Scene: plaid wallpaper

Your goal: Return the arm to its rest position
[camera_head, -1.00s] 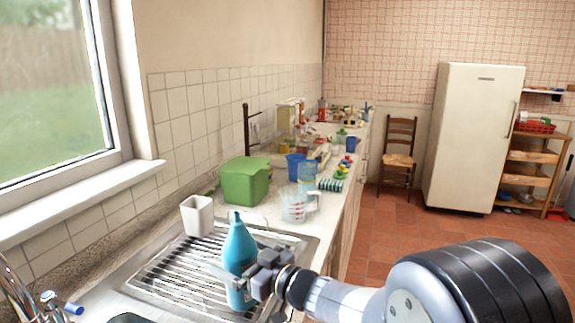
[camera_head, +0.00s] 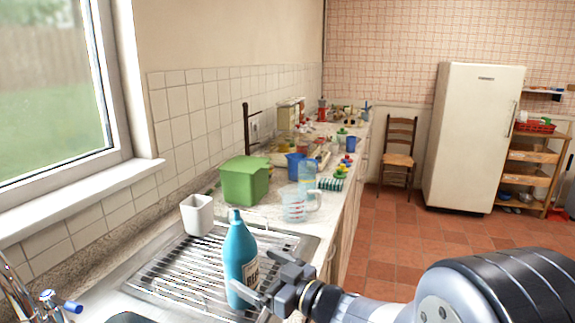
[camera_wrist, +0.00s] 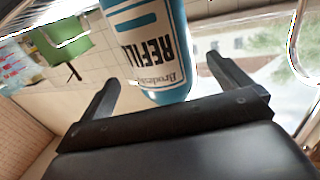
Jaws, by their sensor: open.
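My gripper (camera_head: 258,285) is open, with its two fingers apart, just to the right of a blue bottle (camera_head: 240,262) in the head view. The bottle stands upright on the metal draining rack (camera_head: 165,272). In the wrist view my gripper (camera_wrist: 165,90) has its fingers spread, with the bottle (camera_wrist: 172,20) and its white "REFILL" label beyond and between them. The fingers do not grip the bottle. My arm reaches in from the lower right of the head view.
A white cup (camera_head: 197,215), a green box (camera_head: 244,181) and a measuring jug (camera_head: 297,205) stand behind the bottle. A tap (camera_head: 22,295) is at the lower left. A chair (camera_head: 399,150) and a fridge (camera_head: 472,138) stand beyond open tiled floor (camera_head: 400,240).

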